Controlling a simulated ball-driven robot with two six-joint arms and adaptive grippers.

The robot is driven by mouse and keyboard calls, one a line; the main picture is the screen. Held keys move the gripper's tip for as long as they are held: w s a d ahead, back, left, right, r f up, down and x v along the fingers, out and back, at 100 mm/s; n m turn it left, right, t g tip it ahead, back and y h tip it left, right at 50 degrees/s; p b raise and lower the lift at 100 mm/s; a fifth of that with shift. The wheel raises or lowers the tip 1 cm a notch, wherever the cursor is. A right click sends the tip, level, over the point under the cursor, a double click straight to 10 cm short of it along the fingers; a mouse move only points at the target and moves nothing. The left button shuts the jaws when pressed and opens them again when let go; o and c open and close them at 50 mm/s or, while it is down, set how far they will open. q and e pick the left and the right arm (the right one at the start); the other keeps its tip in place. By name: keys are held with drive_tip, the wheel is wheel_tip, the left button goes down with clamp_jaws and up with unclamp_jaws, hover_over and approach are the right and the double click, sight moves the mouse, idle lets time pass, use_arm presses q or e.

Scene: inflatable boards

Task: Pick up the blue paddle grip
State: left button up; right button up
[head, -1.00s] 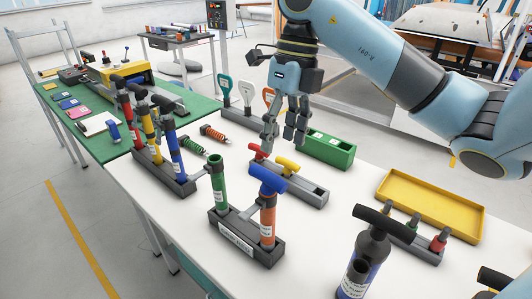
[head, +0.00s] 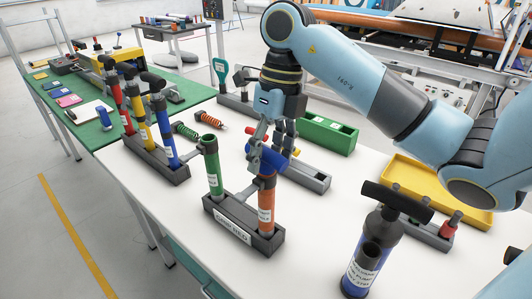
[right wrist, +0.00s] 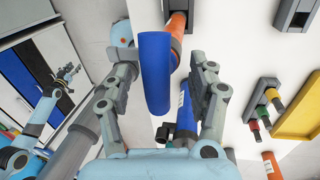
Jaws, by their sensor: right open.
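The blue paddle grip (head: 273,159) is a T-shaped handle on top of an upright orange tube (head: 266,200). The tube stands in the dark stand (head: 228,234) on the white table. My right gripper (head: 268,146) is over the grip and partly covers it. In the right wrist view the blue grip (right wrist: 156,75) lies between the two open fingers of my right gripper (right wrist: 160,70), with gaps on both sides. The orange tube shows beyond it.
A green tube (head: 213,170) stands close to the left in the same stand. A dark bottle-like pump (head: 370,255) stands front right. A green box (head: 328,136) and a yellow tray (head: 437,188) are behind. White table (head: 316,225) is clear between stand and pump.

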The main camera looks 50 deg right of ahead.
drive_tip(key=shift+c, duration=0.4)
clamp_jaws()
